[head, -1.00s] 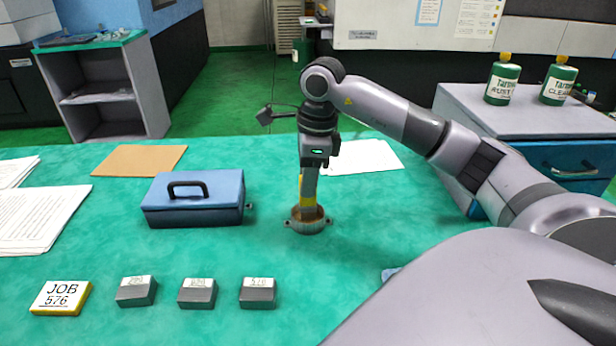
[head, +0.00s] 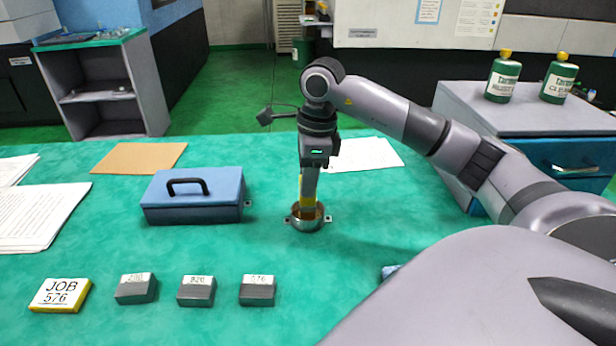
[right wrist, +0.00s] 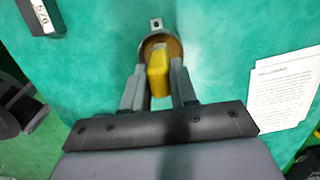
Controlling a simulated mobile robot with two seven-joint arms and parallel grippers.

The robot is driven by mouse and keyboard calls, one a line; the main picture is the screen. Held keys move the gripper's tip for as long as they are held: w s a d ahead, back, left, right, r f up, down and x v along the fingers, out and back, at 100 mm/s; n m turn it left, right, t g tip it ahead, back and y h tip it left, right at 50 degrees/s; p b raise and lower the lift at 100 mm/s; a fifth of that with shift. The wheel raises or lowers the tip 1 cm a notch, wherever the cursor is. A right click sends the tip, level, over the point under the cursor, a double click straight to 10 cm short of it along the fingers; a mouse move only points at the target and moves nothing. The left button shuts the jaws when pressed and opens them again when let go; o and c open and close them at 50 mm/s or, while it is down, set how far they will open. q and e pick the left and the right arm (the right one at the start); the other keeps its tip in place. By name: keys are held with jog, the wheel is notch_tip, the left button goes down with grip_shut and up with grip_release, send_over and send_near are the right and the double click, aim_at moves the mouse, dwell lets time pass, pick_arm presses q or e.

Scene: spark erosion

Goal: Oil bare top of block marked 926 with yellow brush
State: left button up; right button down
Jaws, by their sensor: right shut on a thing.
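The yellow brush (right wrist: 158,76) is held between the fingers of my right gripper (right wrist: 158,68). In the head view my right gripper (head: 309,188) points down over a small round metal dish (head: 294,222), with the brush's lower end inside the rim. The dish (right wrist: 156,23) has side lugs and a brownish inside; whether the bristles touch its contents is hidden. Three grey blocks with white labelled tops stand in a row at the front: the left block (head: 136,293), the middle block (head: 196,296), whose small label seems to read 926, and the right block (head: 257,296), marked 576.
A yellow-edged card reading JOB 576 (head: 60,295) lies left of the blocks. A blue toolbox (head: 193,213) stands left of the dish. Papers (head: 362,155) and a brown envelope (head: 139,159) lie farther back. Green mat is clear between dish and blocks.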

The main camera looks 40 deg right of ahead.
dwell(0.6)
notch_tip(320, 180, up, 7)
jog(key=p, duration=0.6)
dwell(0.7)
jog(key=shift+a+f+n, duration=0.1)
jog(key=shift+a+n, duration=0.3)
jog(key=shift+n, duration=0.1)
jog(key=s+a+n+g+p, duration=0.1)
jog(key=a+n, duration=0.7)
jog(key=n, duration=0.4)
jog(key=s+a+f+n+g+h+p, duration=0.1)
jog(key=a+n+p, duration=0.1)
jog(key=a+n, duration=0.6)
jog(key=n, duration=0.5)
jog(key=shift+s+f, duration=0.3)
jog(key=shift+s, duration=0.05)
